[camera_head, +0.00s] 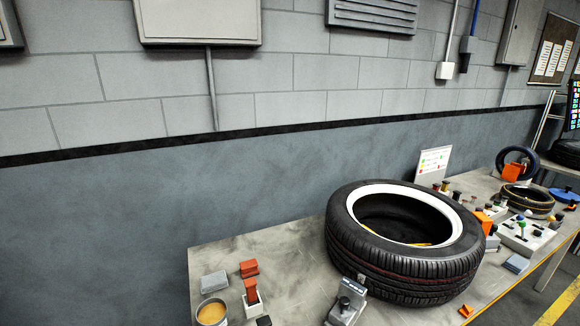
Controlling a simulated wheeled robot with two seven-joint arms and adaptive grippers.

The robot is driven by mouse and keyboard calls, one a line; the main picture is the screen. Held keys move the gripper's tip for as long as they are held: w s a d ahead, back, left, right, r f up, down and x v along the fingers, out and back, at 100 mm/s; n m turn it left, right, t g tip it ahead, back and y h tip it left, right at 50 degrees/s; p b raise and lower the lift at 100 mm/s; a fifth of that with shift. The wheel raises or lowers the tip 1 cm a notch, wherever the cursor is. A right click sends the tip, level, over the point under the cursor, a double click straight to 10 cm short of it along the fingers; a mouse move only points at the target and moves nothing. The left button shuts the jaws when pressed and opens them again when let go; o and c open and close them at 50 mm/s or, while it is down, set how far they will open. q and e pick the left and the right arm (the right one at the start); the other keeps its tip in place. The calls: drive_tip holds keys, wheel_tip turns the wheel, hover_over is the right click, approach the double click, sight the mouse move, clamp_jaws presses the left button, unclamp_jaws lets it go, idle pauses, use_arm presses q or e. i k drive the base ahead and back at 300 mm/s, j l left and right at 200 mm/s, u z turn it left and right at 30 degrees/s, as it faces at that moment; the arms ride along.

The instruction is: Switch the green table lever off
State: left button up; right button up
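A pale control box (527,236) with several small levers and knobs sits on the right part of the table, behind and right of the tyre. A small green knob (521,226) stands up on this box and looks like the green lever. It is too small to tell which way it is set. Neither of my grippers is in view.
A large tyre (405,270) lies on the grey table (290,250). A small joystick box (346,302) stands in front of it. More control boxes and rings crowd the right.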

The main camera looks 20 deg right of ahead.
sight(521, 224)
drive_tip(key=k+l+z, duration=0.2)
drive_tip(key=z, duration=0.3)
drive_tip(key=k+l+z, duration=0.1)
drive_tip(key=l+z, duration=0.75)
drive_tip(key=z, duration=0.15)
drive_tip(key=l+z, duration=0.5)
drive_tip(key=k+j, duration=0.05)
drive_tip(key=j, duration=0.05)
